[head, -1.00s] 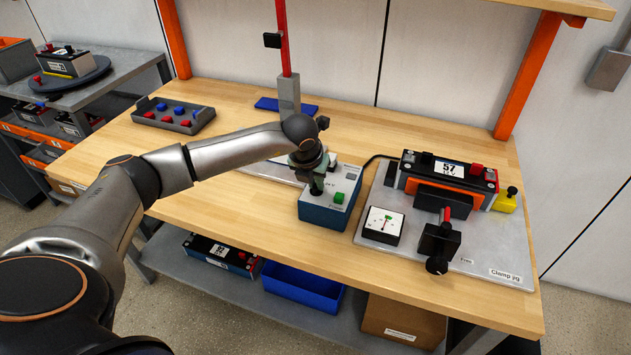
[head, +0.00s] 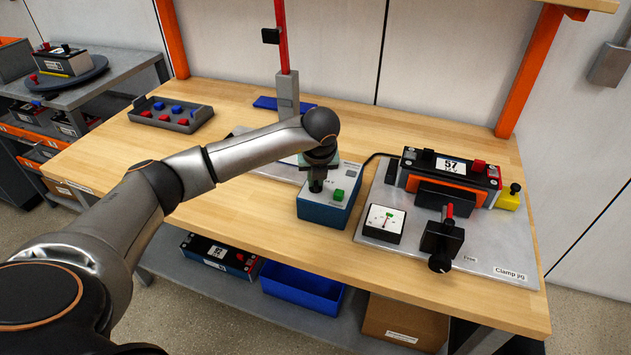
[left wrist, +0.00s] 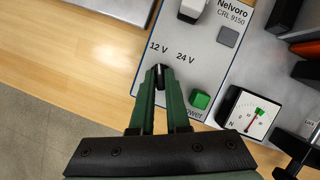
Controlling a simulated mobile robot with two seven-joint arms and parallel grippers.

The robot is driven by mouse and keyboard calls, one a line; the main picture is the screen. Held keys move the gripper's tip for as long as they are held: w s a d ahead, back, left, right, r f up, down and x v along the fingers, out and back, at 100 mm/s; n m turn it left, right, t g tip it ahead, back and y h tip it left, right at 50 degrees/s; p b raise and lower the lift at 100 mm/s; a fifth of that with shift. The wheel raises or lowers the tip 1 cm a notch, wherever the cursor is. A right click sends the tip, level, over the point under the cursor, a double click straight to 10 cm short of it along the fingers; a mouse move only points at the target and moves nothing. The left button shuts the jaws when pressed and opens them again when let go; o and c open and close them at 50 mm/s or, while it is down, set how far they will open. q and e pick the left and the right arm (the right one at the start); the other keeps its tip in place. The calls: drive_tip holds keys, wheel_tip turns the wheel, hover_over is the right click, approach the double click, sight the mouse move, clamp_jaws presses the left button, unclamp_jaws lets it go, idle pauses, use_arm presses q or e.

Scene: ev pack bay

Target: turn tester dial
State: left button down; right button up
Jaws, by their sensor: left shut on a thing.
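The tester (head: 326,213) is a blue box with a light top face, standing on the wooden bench. Its top carries a green power button (head: 338,196) and a dark dial (left wrist: 161,72) between the "12 V" and "24 V" marks. My left gripper (head: 317,183) reaches down onto the tester from above. In the left wrist view its green fingers (left wrist: 166,85) are shut on the dial, which they partly hide. My right gripper is in neither view.
A gauge (head: 385,223) with a red needle lies right of the tester on a metal plate (head: 480,262). A battery module (head: 450,170) and a black clamp (head: 441,240) stand there too. A tray of red and blue parts (head: 172,115) is at the back left.

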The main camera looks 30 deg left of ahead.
use_arm(q)
drive_tip(key=shift+n, duration=0.6)
drive_tip(key=c, duration=0.9)
unclamp_jaws()
drive_tip(key=shift+r, duration=0.1)
drive_tip(key=b+v, duration=0.1)
drive_tip(key=v, duration=1.1)
drive_tip(key=shift+d, duration=0.25)
drive_tip(key=shift+r, duration=0.15)
